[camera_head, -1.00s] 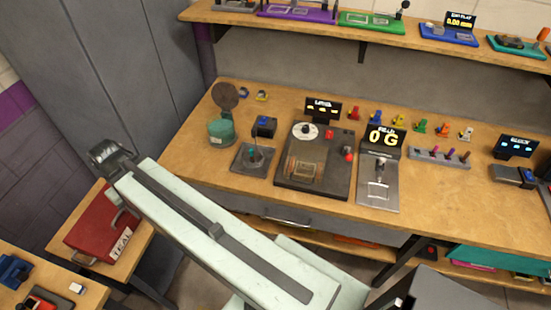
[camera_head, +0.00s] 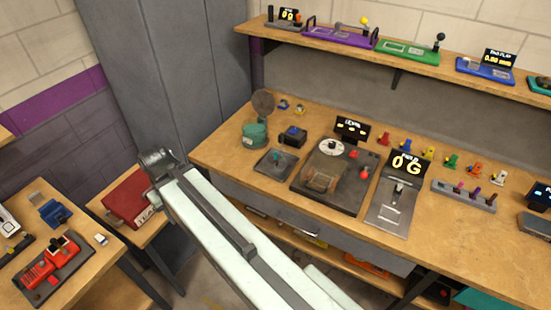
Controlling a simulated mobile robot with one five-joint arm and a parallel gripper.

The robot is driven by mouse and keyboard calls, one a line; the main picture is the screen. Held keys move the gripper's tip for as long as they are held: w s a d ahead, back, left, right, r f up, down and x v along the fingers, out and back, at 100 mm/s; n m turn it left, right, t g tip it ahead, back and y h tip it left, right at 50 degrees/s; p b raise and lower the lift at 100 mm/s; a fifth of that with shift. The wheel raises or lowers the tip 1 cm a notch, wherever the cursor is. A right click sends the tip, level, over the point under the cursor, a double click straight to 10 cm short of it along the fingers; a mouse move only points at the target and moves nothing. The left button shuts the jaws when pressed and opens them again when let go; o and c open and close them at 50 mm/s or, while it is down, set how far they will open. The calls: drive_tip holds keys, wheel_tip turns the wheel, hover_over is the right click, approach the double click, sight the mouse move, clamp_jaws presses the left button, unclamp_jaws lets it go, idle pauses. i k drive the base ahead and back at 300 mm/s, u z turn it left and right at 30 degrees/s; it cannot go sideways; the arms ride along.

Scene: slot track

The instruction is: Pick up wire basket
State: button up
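I cannot make out a wire basket for certain. A small brownish, frame-like item (camera_head: 322,177) sits on the dark panel (camera_head: 345,194) on the workbench, but it is too small to name. My pale arm reaches up from the bottom of the picture toward the left. My gripper (camera_head: 157,164) is the dark end, in front of the grey cabinet and just above the red case. It is well left of the bench items. Its fingers are too small and angled to tell whether they are open or shut.
The workbench (camera_head: 222,150) holds a green round container (camera_head: 255,135), a scale reading "0 G" (camera_head: 406,164) and several small coloured figures. A shelf (camera_head: 420,75) with coloured devices runs above. A red case (camera_head: 125,197) and red devices (camera_head: 50,268) lie at left.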

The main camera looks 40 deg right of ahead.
sight(282, 163)
drive_tip(key=u, duration=0.05)
drive_tip(key=i, duration=0.9)
drive_tip(key=z, duration=0.1)
